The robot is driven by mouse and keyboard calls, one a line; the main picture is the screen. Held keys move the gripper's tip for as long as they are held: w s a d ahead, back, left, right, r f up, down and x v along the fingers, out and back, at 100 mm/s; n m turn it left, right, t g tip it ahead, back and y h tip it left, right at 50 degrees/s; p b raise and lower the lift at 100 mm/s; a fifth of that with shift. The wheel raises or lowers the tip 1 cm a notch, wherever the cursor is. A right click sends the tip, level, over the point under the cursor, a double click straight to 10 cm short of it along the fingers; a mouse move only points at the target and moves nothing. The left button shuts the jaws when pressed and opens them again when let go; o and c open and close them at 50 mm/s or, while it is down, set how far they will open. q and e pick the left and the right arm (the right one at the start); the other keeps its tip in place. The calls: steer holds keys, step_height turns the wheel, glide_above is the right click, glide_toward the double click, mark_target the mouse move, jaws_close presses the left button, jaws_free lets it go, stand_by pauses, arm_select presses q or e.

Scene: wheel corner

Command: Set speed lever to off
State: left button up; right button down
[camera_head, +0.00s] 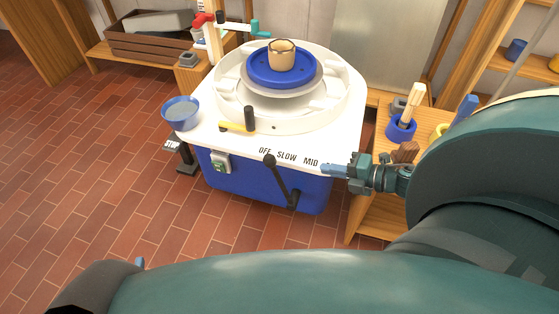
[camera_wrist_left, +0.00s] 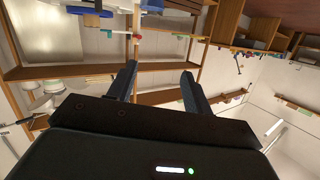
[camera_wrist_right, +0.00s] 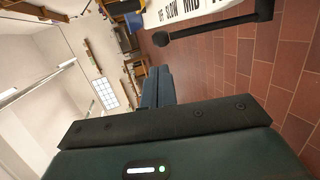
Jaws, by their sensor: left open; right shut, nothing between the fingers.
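The speed lever (camera_head: 280,178) is a black rod with a round knob on the front of the blue pottery wheel (camera_head: 240,190). Its knob is just below the printed word OFF, and SLOW and MID are printed to the right. The lever also shows in the right wrist view (camera_wrist_right: 210,28), with its knob below OFF. My right gripper (camera_head: 324,169) is shut and empty, to the right of the knob near the white top's front right corner, apart from the lever. Its closed fingers show in the right wrist view (camera_wrist_right: 158,72). My left gripper (camera_wrist_left: 159,67) is open and empty, away from the wheel.
A clay pot (camera_head: 282,56) sits on the wheel head. A wooden shelf (camera_head: 367,205) with a blue cup (camera_head: 401,128) stands close right. Floor in front is open.

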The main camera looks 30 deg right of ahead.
steer(key=b, duration=0.4)
glide_toward(272, 161)
steer(key=w+a+f, duration=0.2)
steer(key=w+f, duration=0.1)
steer(key=w, duration=0.1)
steer(key=shift+w+a, duration=0.15)
steer(key=shift+w, duration=0.6)
arm_select(q)
steer(key=m+t+h, duration=0.1)
steer(key=d+t+h, duration=0.1)
steer(key=shift+d+r+m+t, duration=0.15)
steer(key=shift+m+t, duration=0.15)
steer(key=shift+m, duration=0.1)
arm_select(e)
steer(key=x, duration=0.5)
steer(key=shift+s+a+r, duration=0.15)
steer(key=shift+a+r, duration=0.1)
steer(key=shift+a, duration=0.15)
arm_select(q)
steer(key=shift+d+r, duration=0.1)
arm_select(e)
steer(key=shift+a, duration=0.15)
steer(key=shift+r, duration=0.15)
